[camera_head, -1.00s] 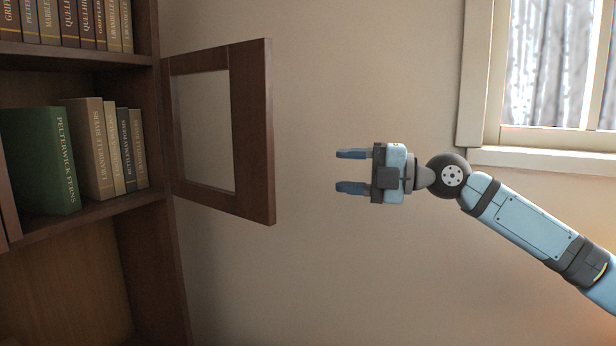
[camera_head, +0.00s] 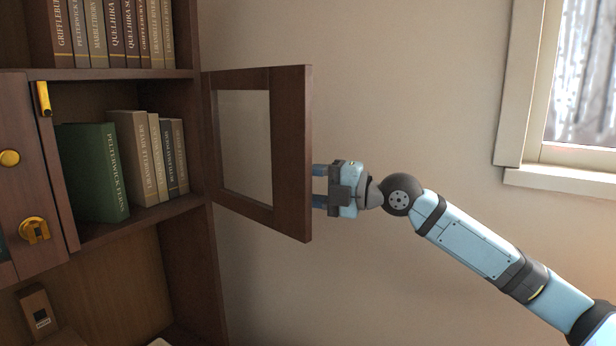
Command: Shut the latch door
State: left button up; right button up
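A dark wooden door with a glass pane (camera_head: 292,150) stands swung open at the right side of the bookcase, leaving the shelf behind it exposed. At the left edge another wooden door (camera_head: 18,190) carries a yellow round knob (camera_head: 9,158) and a brass latch piece (camera_head: 35,230). My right gripper (camera_head: 319,186) is at the free right edge of the open glass door, its two fingers apart. The fingertips are hidden behind the door's edge, and I cannot tell whether they touch it. My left gripper is not in view.
Books fill part of the upper shelf (camera_head: 120,73) and the middle shelf, where a green book (camera_head: 95,170) leans at the front. A small wooden object (camera_head: 38,312) stands lower left. A window (camera_head: 585,90) is at the right, with bare wall between.

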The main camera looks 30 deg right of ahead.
jog(key=shift+w+a, duration=0.2)
jog(key=shift+w, duration=0.05)
grip_shut()
jog(key=shift+a, duration=0.1)
